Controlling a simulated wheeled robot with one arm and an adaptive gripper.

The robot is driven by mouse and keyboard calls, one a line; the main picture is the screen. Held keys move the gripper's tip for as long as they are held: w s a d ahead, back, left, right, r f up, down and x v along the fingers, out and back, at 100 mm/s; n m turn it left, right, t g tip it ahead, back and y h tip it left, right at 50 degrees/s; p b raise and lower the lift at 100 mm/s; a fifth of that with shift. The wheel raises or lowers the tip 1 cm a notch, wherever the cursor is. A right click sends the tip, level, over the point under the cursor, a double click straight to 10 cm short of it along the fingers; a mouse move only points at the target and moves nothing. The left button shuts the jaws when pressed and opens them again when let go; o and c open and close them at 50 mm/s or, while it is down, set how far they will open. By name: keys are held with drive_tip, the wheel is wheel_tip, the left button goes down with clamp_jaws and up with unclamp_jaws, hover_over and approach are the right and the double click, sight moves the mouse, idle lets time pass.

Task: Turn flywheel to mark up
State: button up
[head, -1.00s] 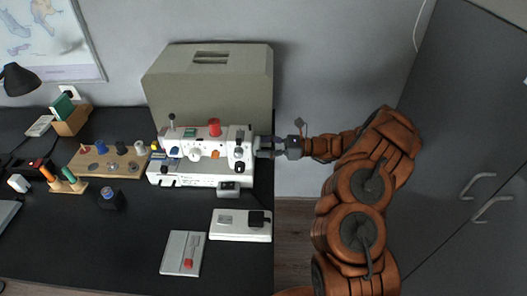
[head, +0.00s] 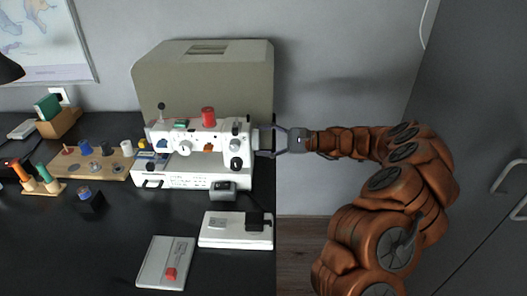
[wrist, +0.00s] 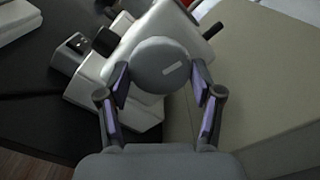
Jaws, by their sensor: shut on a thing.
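The flywheel (wrist: 152,70) is a round grey disc at the right end of the white sewing machine (head: 185,180). A short white mark (wrist: 175,68) shows on its face, right of the disc's centre in the wrist view. My gripper (wrist: 160,82) is shut on the flywheel, with one finger pad at each side of the rim. In the head view my gripper (head: 262,140) reaches the machine's end from the right, and its fingers mostly hide the flywheel there.
A large beige cover (head: 205,80) stands close behind the machine. A white foot pedal (head: 235,240) and a grey tray with a red item (head: 160,265) lie in front. A wooden spool rack (head: 95,170) is at left. Open space lies right of the desk edge.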

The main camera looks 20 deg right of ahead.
drive_tip(key=shift+f+n+b, duration=0.15)
drive_tip(key=shift+n+b, duration=0.75)
drive_tip(key=shift+b, duration=0.05)
drive_tip(key=o, duration=1.1)
drive_tip(key=shift+v, duration=6)
